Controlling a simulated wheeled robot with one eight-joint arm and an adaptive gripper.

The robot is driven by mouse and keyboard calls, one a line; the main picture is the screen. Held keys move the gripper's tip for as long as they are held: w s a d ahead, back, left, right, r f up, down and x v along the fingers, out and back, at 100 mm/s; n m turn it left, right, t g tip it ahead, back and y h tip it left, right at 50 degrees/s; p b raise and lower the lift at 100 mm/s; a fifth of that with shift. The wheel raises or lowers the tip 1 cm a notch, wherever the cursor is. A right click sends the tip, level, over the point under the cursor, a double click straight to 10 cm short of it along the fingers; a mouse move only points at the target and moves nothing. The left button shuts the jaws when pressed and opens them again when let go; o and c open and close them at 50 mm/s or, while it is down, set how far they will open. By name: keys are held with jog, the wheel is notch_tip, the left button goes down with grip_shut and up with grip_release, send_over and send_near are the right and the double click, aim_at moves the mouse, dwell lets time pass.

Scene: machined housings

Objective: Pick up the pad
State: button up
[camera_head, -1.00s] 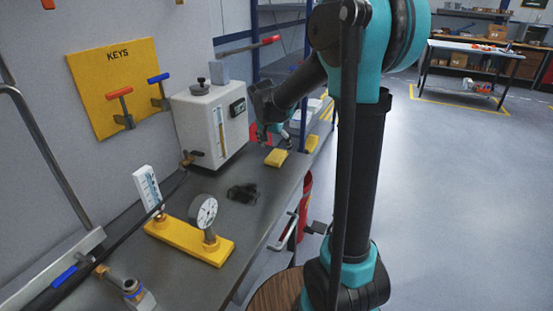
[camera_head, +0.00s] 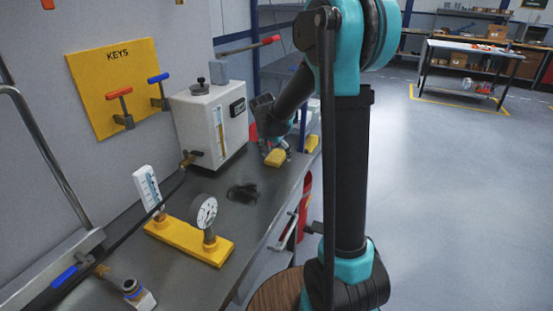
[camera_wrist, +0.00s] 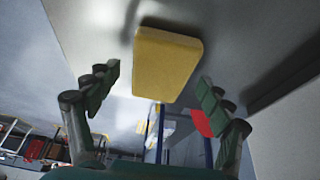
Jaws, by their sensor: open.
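The pad is a yellow block (camera_head: 275,158) lying on the grey bench near its right edge, in front of the white box. In the wrist view the pad (camera_wrist: 167,64) lies just beyond the fingertips, a little above the middle of the picture. My gripper (camera_head: 276,150) is right at the pad in the head view and partly overlaps it. In the wrist view my gripper (camera_wrist: 158,84) is open, with one finger to each side of the pad's near end. I see no finger touching the pad, and nothing is held.
The white box (camera_head: 212,122) with a gauge stands close left of my gripper. Another yellow piece (camera_head: 312,144) lies beyond the pad.

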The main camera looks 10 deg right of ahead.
aim_at(276, 156)
jog(key=shift+f, duration=0.15)
jog(key=c, duration=1.1)
notch_tip(276, 156, up, 11)
jog(key=shift+f, duration=0.2)
dwell(0.3)
